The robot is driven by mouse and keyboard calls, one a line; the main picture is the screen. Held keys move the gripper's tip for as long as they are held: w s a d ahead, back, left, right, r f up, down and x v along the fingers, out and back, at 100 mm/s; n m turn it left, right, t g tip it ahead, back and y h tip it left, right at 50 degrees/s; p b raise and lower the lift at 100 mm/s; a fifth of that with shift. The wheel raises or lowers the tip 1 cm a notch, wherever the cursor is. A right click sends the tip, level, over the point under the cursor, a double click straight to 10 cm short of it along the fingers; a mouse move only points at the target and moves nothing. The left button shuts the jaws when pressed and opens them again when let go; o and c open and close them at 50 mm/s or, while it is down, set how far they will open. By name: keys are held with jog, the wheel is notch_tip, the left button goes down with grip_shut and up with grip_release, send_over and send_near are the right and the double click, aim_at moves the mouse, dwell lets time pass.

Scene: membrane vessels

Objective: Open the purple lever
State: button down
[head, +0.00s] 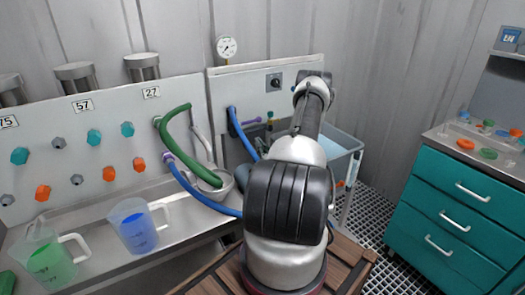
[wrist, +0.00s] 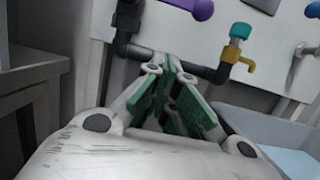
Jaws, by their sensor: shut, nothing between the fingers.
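The purple lever (wrist: 198,8) shows at the top edge of the wrist view, partly cut off, with a rounded end on a dark pipe fitting. In the head view the lever (head: 251,121) is a small purple bar low on the grey panel, left of my arm. My gripper (wrist: 176,85) shows in the wrist view with its green-padded fingers together and empty. It appears below the lever and apart from it, in front of the dark pipe. In the head view my arm hides the gripper.
A grey tub (head: 340,142) stands below the panel. A blue hose (head: 238,130) hangs left of the lever. Teal drawers (head: 450,215) stand at right.

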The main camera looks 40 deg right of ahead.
aim_at(249, 122)
jog(key=w+d+r, duration=0.1)
jog(key=w+r, duration=0.2)
jog(key=r, duration=0.2)
jog(key=shift+w, duration=0.35)
